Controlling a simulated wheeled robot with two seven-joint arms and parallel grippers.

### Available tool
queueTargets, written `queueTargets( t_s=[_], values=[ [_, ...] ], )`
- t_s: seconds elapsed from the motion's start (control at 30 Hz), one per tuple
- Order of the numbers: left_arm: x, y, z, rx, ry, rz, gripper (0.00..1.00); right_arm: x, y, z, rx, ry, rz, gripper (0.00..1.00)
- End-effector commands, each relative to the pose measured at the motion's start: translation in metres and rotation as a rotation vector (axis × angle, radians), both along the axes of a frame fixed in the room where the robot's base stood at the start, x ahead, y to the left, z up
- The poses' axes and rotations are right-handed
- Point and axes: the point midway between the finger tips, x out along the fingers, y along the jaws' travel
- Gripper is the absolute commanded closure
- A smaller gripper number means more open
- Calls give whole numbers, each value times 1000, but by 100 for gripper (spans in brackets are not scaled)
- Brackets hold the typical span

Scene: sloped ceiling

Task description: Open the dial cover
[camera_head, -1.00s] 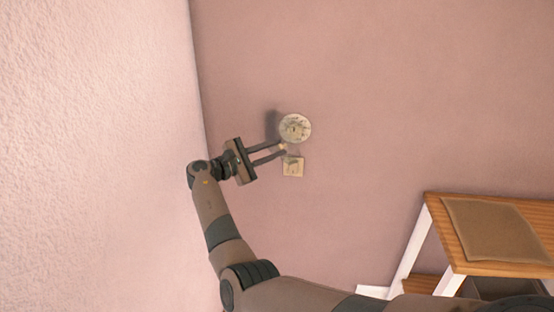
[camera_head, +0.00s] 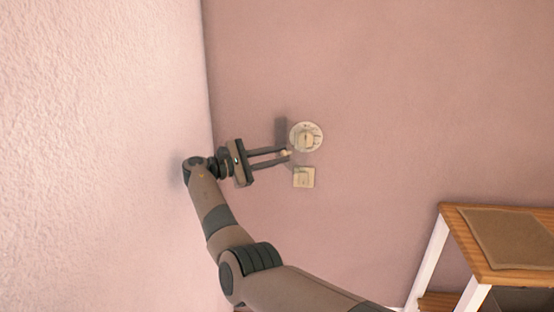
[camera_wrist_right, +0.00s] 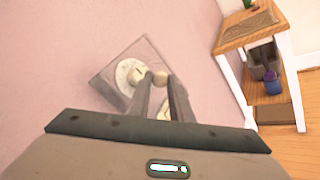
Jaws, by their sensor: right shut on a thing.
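A round pale dial (camera_head: 308,135) with a raised middle is on the pink wall; it also shows in the right wrist view (camera_wrist_right: 128,74). A see-through square pane, the dial cover (camera_wrist_right: 146,46), shows around the dial in the right wrist view; how far it stands from the wall is hard to tell. My right gripper (camera_head: 287,154) is at the dial's lower left, its fingers shut on a small round knob (camera_wrist_right: 160,77) that appears to belong to the cover. The fingers hide part of the wall below the dial. My left gripper is not in view.
A pale square plate (camera_head: 304,177) is on the wall just below the dial. A textured wall (camera_head: 100,120) rises close to the left of my right arm. A wooden shelf unit (camera_head: 480,265) with white legs stands at the lower right. The wall between is bare.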

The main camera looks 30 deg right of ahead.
Motion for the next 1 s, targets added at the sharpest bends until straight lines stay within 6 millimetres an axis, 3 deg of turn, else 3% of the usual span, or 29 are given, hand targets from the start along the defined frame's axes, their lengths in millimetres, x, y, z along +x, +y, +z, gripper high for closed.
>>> queueTargets(
  t_s=[0.17,0.2,0.27,0.73,1.0],
  values=[
    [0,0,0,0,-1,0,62,0,0,1,-1,-1,1,100],
    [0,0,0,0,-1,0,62,0,0,1,-1,-1,1,74],
    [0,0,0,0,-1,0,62,0,0,1,-1,-1,1,62],
    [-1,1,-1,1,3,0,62,0,0,6,-1,-2,-1,62],
    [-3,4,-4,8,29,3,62,0,-1,40,-3,-7,0,62]
  ],
)
